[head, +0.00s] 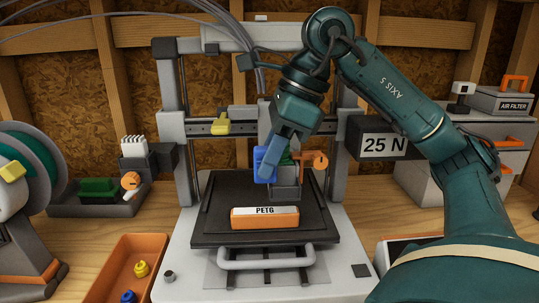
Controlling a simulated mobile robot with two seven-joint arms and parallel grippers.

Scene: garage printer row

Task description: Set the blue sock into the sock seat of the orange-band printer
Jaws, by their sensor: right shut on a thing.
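The printer (210,258) stands in the middle of the bench, with an orange block (265,218) marked PETG at the front of its dark bed. Its grey toolhead (287,186) hangs over the bed, with green and orange parts beside it. My right gripper (268,168) is at the left side of this toolhead. It is shut on a bright blue piece (262,158), which appears to be the blue sock. Its fingers partly hide the piece and the toolhead. I cannot see the seat, or whether the piece touches it. My left gripper is not in view.
An orange tray (108,277) at the front left holds small yellow and blue pieces. A dark tray (70,210) with a green item is behind it, and a spool stands far left. A 25 N sign (385,142) and grey drawers are at right.

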